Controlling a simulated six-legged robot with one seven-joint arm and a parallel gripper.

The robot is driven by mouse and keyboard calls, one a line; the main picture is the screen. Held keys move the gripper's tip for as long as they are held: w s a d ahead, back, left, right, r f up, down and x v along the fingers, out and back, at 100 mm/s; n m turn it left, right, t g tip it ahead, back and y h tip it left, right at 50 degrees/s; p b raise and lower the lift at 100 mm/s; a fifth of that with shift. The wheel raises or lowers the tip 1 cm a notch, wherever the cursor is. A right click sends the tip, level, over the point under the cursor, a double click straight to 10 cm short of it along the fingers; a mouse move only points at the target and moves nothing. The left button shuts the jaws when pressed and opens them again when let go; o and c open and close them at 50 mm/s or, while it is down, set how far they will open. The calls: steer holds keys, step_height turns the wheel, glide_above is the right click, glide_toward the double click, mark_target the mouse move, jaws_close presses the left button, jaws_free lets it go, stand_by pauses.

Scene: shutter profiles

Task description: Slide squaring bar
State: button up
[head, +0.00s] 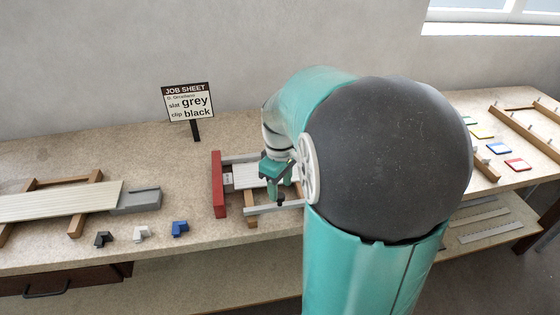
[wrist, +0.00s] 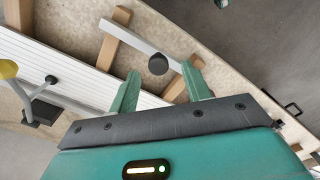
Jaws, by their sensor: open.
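In the head view a pale grey bar (head: 262,209) lies along the front of a small fixture, and I take it for the squaring bar. In the wrist view the same kind of grey bar (wrist: 135,39) crosses wooden supports, with a round black knob (wrist: 158,65) beside it. My gripper (head: 278,184) is over the fixture, partly hidden by my arm. In the wrist view its green fingers (wrist: 162,69) are apart, with the knob showing between the tips. I cannot tell whether they touch it. A pale ribbed slat (wrist: 75,75) lies beside the bar.
A red block (head: 217,184) closes the fixture's left end. Black (head: 103,239), white (head: 141,233) and blue (head: 180,228) clips lie at the bench front. A long slat (head: 60,202) rests on wooden supports at left. A job sheet (head: 188,102) reads slat grey, clip black.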

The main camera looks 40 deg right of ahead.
mark_target(279, 196)
step_height(279, 196, up, 10)
steer(key=shift+r, duration=0.2)
steer(key=shift+a, duration=0.1)
stand_by(0.4)
steer(key=s+a+m+t, duration=0.2)
steer(key=s+a, duration=0.3)
steer(key=a, duration=0.4)
steer(key=s+a+m+t, duration=0.2)
steer(key=s+a, duration=0.3)
steer(key=a, duration=0.4)
steer(key=shift+a+t, duration=0.2)
steer(key=shift+t, duration=0.6)
